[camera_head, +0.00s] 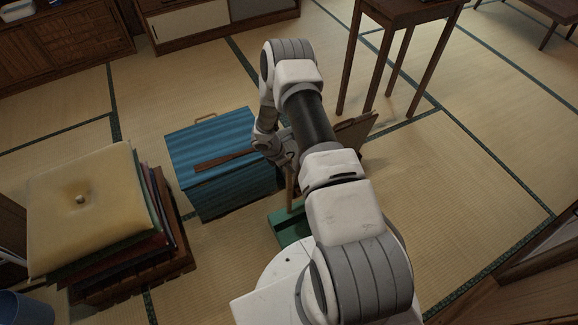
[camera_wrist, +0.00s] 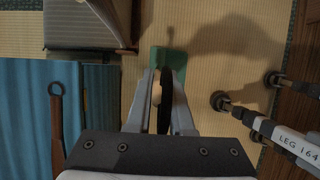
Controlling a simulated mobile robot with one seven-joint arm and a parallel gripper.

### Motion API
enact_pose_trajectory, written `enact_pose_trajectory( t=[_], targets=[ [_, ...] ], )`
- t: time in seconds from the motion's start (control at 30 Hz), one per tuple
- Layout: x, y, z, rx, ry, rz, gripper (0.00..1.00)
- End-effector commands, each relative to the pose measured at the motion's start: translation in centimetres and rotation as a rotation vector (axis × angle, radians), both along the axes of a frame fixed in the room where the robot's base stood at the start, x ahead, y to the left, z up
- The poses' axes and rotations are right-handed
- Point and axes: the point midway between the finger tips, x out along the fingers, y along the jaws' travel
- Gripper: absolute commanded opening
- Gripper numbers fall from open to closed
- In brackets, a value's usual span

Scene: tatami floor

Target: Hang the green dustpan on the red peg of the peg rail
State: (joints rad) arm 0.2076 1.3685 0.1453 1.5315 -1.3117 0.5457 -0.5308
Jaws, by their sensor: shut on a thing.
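The green dustpan (camera_head: 290,228) shows in the head view below my gripper, partly hidden behind my arm. A thin tan handle rises from it toward my gripper. In the wrist view the green dustpan (camera_wrist: 172,58) lies beyond the fingertips, with a dark strip and part of the tan handle between the fingers. My gripper (camera_wrist: 164,98) is shut on the dustpan's handle. I cannot tell whether the pan touches the floor. I cannot make out the peg rail or its red peg in either view.
A blue chest (camera_head: 225,175) stands left of my gripper, with a brown wooden piece with a ring end (camera_wrist: 56,115) on top. Stacked cushions (camera_head: 85,200) stand farther left. A tall dark table (camera_head: 410,12) stands behind on the right. Tatami floor is clear at right.

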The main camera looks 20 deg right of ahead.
Motion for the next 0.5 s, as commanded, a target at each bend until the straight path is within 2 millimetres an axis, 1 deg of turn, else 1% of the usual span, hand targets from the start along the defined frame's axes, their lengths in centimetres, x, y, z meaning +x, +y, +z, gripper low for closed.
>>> enact_pose_trajectory(
  t=[0.07, 0.1, 0.17, 0.2, 0.27, 0.5],
  targets=[
    [0.04, -0.02, -0.35, -0.001, -0.001, 0.000, 0.00],
    [-0.01, 0.00, -0.40, 0.000, 0.000, 0.000, 0.22],
    [-0.01, 0.00, -0.28, 0.000, 0.000, 0.000, 0.33],
    [-0.02, 0.01, -0.29, 0.000, 0.000, 0.000, 0.40],
    [-0.02, 0.01, -0.29, 0.000, 0.000, 0.000, 0.50],
    [-0.02, 0.02, -0.28, 0.000, 0.000, 0.000, 0.50]
  ],
)
